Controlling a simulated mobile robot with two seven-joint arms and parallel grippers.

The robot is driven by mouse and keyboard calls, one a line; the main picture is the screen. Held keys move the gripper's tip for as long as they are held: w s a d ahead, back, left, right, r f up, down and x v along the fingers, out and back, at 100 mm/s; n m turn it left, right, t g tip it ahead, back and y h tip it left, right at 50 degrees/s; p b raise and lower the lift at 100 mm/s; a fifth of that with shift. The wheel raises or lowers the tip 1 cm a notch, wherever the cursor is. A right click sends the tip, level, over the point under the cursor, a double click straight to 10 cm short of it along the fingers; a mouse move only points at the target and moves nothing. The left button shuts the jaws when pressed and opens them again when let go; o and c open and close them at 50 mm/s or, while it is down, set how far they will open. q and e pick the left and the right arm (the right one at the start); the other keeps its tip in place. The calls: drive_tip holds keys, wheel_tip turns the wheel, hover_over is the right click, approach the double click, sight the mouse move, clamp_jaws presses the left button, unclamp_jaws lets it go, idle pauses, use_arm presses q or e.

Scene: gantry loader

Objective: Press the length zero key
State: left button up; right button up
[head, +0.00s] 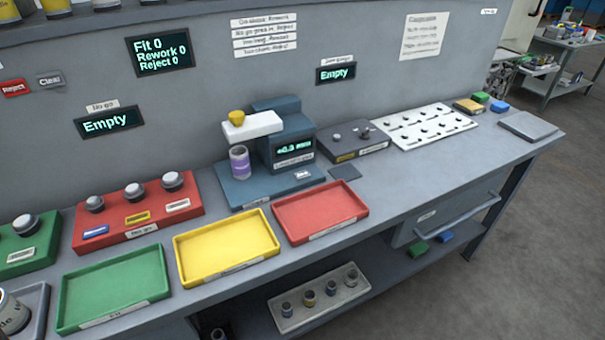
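The blue-grey length gauge (284,130) stands at the middle of the bench, with a lit display (293,147) that seems to read about +0.3, its last part too small to read. A white arm with a yellow knob (236,117) reaches out over a purple-banded cylinder (240,163), which stands upright on the gauge base (262,190). A small white-marked key or label (302,175) sits at the right of the base; its lettering is too small to read, so I cannot tell if it is the zero key. Neither of my grippers is in view.
Green (112,325), yellow (180,279) and red (283,235) trays line the front edge. A red block with knobs (78,249) is left of the gauge. A dark grey block (345,158) and white board (468,126) are right.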

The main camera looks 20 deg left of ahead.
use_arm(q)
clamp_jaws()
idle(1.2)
